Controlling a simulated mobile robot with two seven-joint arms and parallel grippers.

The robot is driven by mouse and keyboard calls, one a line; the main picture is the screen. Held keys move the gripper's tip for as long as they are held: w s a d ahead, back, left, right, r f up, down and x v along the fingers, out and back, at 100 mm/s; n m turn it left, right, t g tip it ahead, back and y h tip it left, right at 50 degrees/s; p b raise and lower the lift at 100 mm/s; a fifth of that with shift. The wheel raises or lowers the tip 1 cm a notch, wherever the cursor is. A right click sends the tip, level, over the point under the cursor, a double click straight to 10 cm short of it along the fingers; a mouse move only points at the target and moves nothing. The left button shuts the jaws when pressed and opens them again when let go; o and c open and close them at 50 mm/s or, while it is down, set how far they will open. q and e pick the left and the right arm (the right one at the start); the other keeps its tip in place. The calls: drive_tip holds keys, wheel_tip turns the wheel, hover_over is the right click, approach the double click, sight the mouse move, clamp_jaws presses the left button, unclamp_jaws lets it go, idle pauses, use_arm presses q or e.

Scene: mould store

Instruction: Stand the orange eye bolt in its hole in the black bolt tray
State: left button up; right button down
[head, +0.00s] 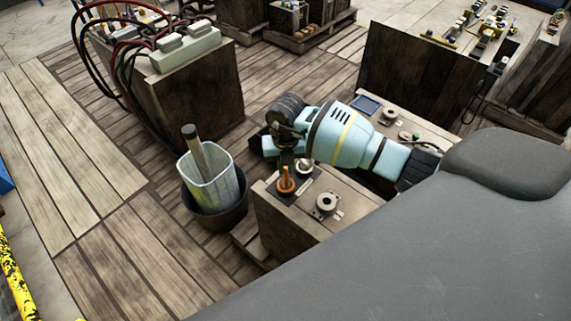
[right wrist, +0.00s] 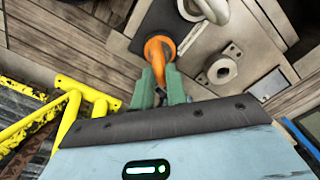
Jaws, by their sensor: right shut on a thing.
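The orange eye bolt (head: 286,184) is upright at the black bolt tray (head: 313,186) on a wooden block. In the right wrist view the orange eye bolt (right wrist: 158,47) shows its round collar against the black tray (right wrist: 152,22). My right gripper (head: 287,163) comes in from the right above it. Its green fingers (right wrist: 160,86) are shut on the bolt's upper part. The shank is hidden, so I cannot tell whether it is in the hole. A pale metal eye bolt (head: 304,166) stands beside it in the tray. My left gripper is not in view.
A round metal fitting (head: 326,203) sits on the block near the tray; another (head: 389,116) is farther back. A dark bucket (head: 218,220) with a pale container (head: 210,183) stands left of the block. A hose-covered wooden block (head: 190,90) stands behind. Plank floor lies open at left.

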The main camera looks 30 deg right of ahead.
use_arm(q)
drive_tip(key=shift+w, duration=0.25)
use_arm(e)
drive_tip(key=shift+f, duration=0.1)
drive_tip(key=c, duration=1.3)
unclamp_jaws()
drive_tip(key=shift+f, duration=0.1)
wheel_tip(320, 180, up, 7)
drive_tip(key=shift+r, duration=0.5)
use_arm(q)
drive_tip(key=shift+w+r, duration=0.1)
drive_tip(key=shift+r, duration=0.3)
